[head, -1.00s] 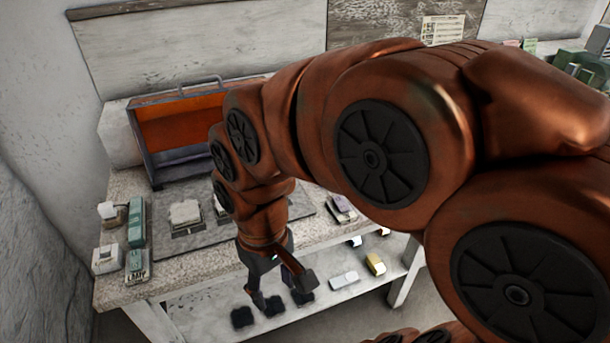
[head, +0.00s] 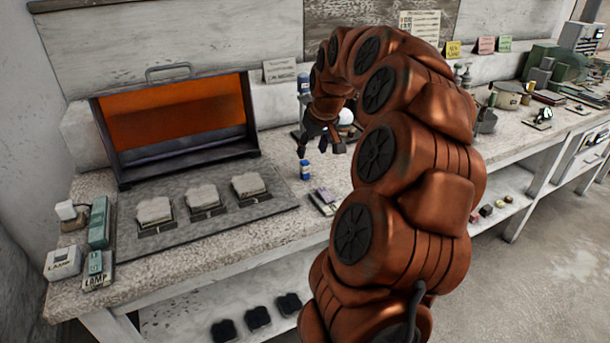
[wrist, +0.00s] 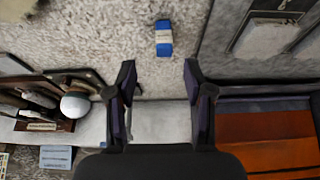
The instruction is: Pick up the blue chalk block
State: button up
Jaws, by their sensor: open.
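The blue chalk block (head: 305,170) stands on the speckled worktop, right of the grey mat. It is small and blue with a pale band around its middle. In the wrist view the blue chalk block (wrist: 164,38) lies beyond my fingertips, roughly between their lines and apart from them. My gripper (head: 318,148) is above the worktop close to the block, its fingers pointing down. In the wrist view my gripper (wrist: 158,80) is open, with nothing between its fingers.
An orange-lined open box (head: 175,115) stands behind the grey mat (head: 240,219), which bears three pale slabs. A white sphere (head: 346,116) sits on a rack behind my gripper, and it also shows in the wrist view (wrist: 75,105). Small purple items (head: 325,198) lie near the front edge.

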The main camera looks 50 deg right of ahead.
aim_at(306, 162)
jog(key=shift+x, duration=1.25)
jog(key=shift+w+p+x, duration=0.25)
jog(key=shift+p+x, duration=0.25)
jog(key=shift+x, duration=2.1)
jog(key=shift+a+r, duration=0.15)
jog(key=shift+c, duration=0.2)
grip_shut()
